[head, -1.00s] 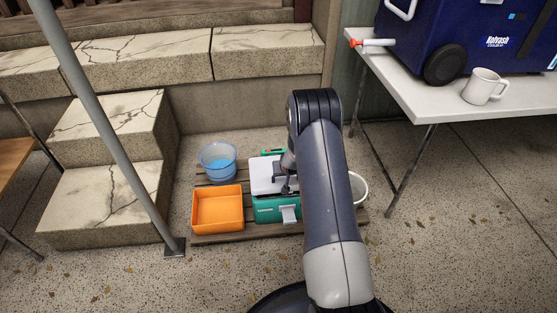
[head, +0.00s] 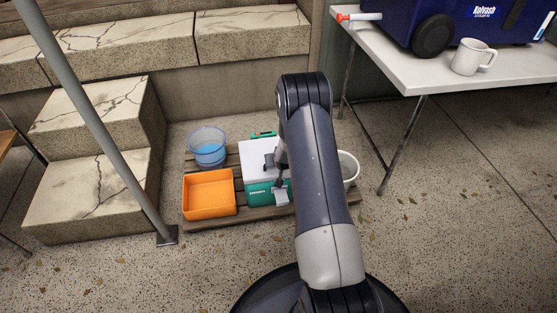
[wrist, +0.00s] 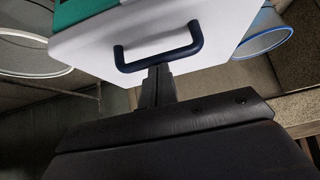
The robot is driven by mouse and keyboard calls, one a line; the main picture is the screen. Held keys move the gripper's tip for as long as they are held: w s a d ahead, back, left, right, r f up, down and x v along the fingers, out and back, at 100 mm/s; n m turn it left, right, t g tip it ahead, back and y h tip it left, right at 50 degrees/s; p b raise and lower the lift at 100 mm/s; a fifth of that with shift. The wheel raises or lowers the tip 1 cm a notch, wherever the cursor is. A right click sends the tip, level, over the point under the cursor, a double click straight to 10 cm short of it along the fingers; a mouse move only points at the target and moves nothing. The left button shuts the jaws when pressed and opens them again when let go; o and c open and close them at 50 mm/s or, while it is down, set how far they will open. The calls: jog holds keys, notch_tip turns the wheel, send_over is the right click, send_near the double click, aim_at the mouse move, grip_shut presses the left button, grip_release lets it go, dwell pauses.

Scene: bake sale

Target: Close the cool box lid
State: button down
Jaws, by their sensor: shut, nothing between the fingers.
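The cool box (head: 262,195) is a green box low on a wooden pallet. Its white lid (head: 256,148) lies over the top, with its front edge near the green front; I cannot tell whether it sits fully flush. A grey latch (head: 281,197) is on the front. My gripper (head: 279,181) is shut and empty at the lid's front, partly hidden by my arm. In the wrist view, the white lid (wrist: 215,35) fills the top, and my shut fingers (wrist: 157,78) point at its dark handle (wrist: 160,57), very near it; contact is unclear.
An orange bin (head: 209,194) and a blue tub (head: 207,147) stand left of the box. A white bucket (head: 349,168) is on the right, partly behind my arm. A grey pole (head: 110,150) and stone steps (head: 85,190) bound the left; a white table (head: 420,75) stands right.

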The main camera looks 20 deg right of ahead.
jog(key=shift+s+a+f+g, duration=0.15)
jog(key=shift+s+f, duration=0.25)
jog(key=shift+f, duration=0.2)
jog(key=shift+s+f+g, duration=0.15)
jog(key=shift+s+f, duration=0.25)
jog(key=shift+f, duration=0.2)
notch_tip(320, 180, up, 6)
jog(key=w+p, duration=0.2)
jog(key=s+a+f+p, duration=0.1)
jog(key=s, duration=0.8)
jog(key=shift+s+a+p, duration=0.2)
jog(key=shift+s+p, duration=0.05)
jog(key=shift+p, duration=0.1)
jog(key=shift+w, duration=0.1)
jog(key=w+b, duration=0.1)
jog(key=w, duration=0.2)
jog(key=w+d, duration=0.1)
jog(key=w, duration=0.2)
jog(key=w+d+b, duration=0.1)
jog(key=w, duration=0.2)
jog(key=shift+f+b, duration=0.35)
jog(key=shift+s+a+f, duration=0.15)
jog(key=shift+f, duration=0.5)
